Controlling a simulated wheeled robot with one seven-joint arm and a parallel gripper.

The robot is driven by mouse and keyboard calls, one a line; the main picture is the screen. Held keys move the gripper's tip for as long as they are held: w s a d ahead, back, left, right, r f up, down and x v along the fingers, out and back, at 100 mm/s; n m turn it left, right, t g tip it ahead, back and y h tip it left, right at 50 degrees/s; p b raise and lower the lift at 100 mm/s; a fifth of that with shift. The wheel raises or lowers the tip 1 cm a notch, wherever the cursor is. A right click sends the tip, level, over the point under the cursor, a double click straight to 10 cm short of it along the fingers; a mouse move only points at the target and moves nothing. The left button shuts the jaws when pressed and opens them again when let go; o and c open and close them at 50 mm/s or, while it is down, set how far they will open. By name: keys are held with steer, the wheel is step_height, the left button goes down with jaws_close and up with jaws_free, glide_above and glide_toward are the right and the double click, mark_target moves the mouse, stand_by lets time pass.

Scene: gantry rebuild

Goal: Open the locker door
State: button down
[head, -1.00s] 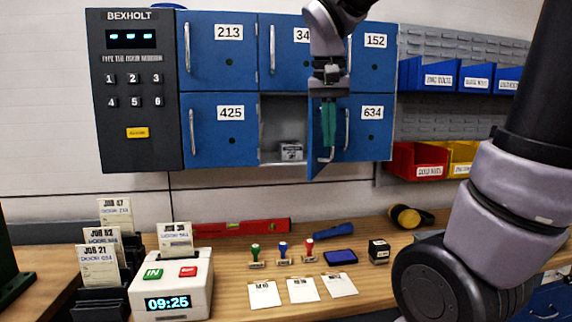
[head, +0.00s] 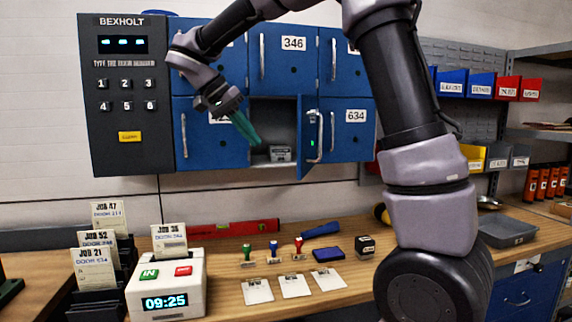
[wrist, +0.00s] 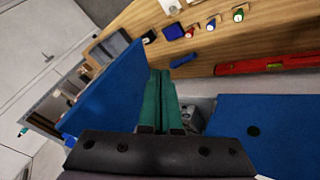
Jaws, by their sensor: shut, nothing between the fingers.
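The bank of blue lockers hangs on the wall in the head view. One lower locker door (head: 311,138) stands swung outward, its bar handle facing right, next to door 634 (head: 347,130). Its compartment (head: 273,132) shows a dark interior with a small grey labelled box (head: 279,154) at the bottom. My gripper (head: 254,141) has green fingers that are shut and empty, pointing down and right at the compartment's opening, left of the open door. In the wrist view the fingers (wrist: 159,100) lie beside the inner face of the blue door (wrist: 103,98); contact cannot be told.
A keypad panel (head: 124,90) stands left of the lockers. Below, the wooden bench (head: 225,258) holds a time clock (head: 168,286), stamps, cards and a red level (head: 235,228). Part bins (head: 480,85) hang at right.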

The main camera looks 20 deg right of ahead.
steer(key=s+d+f, duration=0.1)
steer(key=d+f, duration=0.6)
steer(key=d, duration=0.2)
steer(key=shift+s, duration=0.2)
steer(key=s+d+n+t, duration=0.1)
steer(key=s+d+n, duration=0.2)
steer(key=d, duration=0.4)
steer(key=shift+s+d+t+y, duration=0.2)
steer(key=shift+s+t+y, duration=0.15)
steer(key=shift+s, duration=0.3)
steer(key=shift+a, duration=0.1)
